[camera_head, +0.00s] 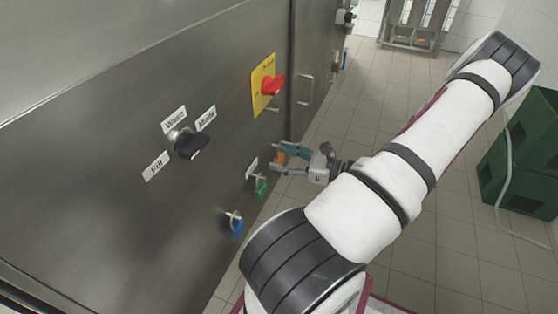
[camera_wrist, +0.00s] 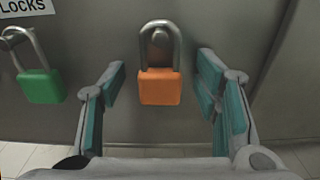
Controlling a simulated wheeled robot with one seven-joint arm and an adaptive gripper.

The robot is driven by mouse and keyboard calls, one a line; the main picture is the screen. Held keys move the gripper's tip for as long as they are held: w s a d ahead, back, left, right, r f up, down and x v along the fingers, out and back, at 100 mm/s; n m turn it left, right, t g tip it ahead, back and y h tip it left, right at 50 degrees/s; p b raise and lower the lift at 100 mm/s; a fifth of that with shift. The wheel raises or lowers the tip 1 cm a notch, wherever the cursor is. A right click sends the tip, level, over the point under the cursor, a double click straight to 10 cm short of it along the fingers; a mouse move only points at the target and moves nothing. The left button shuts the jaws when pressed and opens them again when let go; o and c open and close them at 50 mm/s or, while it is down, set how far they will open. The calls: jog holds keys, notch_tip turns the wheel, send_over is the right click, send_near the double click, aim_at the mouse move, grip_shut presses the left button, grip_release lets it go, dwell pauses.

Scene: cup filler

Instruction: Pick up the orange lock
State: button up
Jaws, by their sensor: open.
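The orange lock (camera_wrist: 160,87) is a padlock with a grey shackle, hanging from a peg on the metal panel in the wrist view. My gripper (camera_wrist: 162,88) is open, with one teal-padded finger on each side of the lock and a visible gap to both. In the head view, my gripper (camera_head: 277,161) is close to the panel, and a small part of the orange lock (camera_head: 280,157) shows between its fingers; the rest is hidden.
A green padlock (camera_wrist: 40,86) hangs left of the orange one, and a blue padlock (camera_head: 237,228) hangs nearer. A black knob (camera_head: 190,146) and a red switch (camera_head: 272,85) are on the panel. Green crates (camera_head: 520,160) stand at the right; tiled floor lies between.

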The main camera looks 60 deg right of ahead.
jog(key=c, duration=1.3)
jog(key=shift+r, duration=0.15)
jog(key=shift+r+p, duration=0.45)
jog(key=shift+r, duration=0.2)
jog(key=s+p, duration=0.1)
jog(key=s, duration=0.5)
jog(key=s+d+p, duration=0.1)
jog(key=s, duration=0.5)
jog(key=s+p, duration=0.1)
jog(key=s, duration=0.5)
jog(key=shift+d, duration=0.2)
